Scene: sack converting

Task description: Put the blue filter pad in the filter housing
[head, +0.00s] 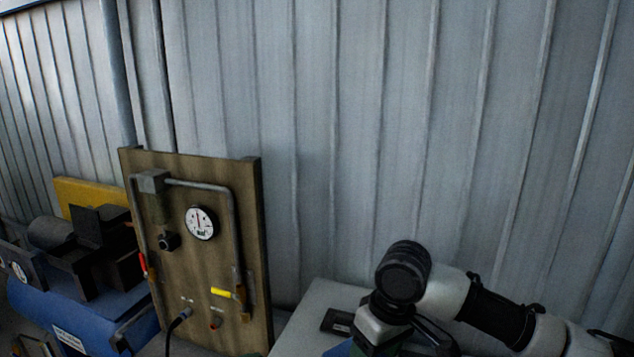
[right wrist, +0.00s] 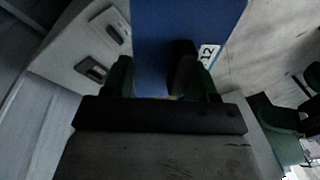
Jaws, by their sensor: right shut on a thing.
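The blue filter pad (right wrist: 185,22) is a flat blue piece with a white label, between the fingers of my right gripper (right wrist: 155,75) in the right wrist view. The gripper is shut on it. In the head view my right wrist is at the bottom edge, and a small blue patch (head: 340,349) shows beside it; most of the pad is out of frame there. I cannot make out the filter housing for certain. My left gripper is not in view.
A pale grey surface (head: 308,318) with a dark fitting lies beside my right wrist. A wooden panel (head: 215,265) with a gauge (head: 201,222), pipe and yellow handle stands to the left. Blue machinery (head: 85,320) is farther left. A corrugated wall (head: 340,130) closes the back.

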